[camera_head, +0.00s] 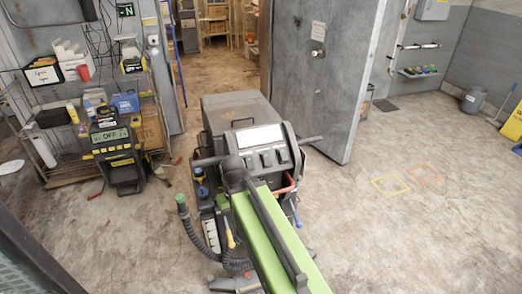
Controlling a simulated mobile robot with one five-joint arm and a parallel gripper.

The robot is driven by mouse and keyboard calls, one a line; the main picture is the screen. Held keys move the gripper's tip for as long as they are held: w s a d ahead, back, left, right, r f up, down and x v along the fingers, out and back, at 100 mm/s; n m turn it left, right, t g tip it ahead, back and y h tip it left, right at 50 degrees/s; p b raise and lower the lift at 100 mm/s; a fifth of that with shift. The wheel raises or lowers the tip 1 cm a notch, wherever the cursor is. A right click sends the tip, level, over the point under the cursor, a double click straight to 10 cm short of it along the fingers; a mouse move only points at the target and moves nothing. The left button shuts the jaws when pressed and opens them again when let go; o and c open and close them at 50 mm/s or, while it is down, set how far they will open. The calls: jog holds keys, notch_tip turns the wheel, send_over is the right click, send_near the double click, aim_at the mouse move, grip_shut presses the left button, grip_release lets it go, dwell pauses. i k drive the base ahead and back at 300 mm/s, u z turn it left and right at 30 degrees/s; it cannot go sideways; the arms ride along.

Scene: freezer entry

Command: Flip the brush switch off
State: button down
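A dark grey floor-cleaning machine (238,110) stands in the middle of the head view. Its sloped control panel (236,155) faces me, with a white label (258,138) and a row of small dark switches (266,158) below it. Any lettering is too small to read, so I cannot tell which is the brush switch or how it is set. My green and black arm reaches up from the bottom. Its dark rounded end, apparently my gripper (233,170), is at the panel's lower left. I cannot make out its fingers or whether it touches the panel.
A charger-like unit (117,160) with a display reading OFF stands at left, before a cluttered wire shelf (62,172). A hose (190,222) hangs at the machine's left. A large grey door (318,75) stands open behind it.

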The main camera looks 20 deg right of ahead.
aim_at(249, 161)
jog(key=u, duration=4.75)
jog(key=i, duration=0.1)
jog(key=z, duration=2.25)
jog(key=k, duration=1.15)
jog(key=z, duration=0.85)
jog(key=i, duration=1)
jog(key=u, duration=0.05)
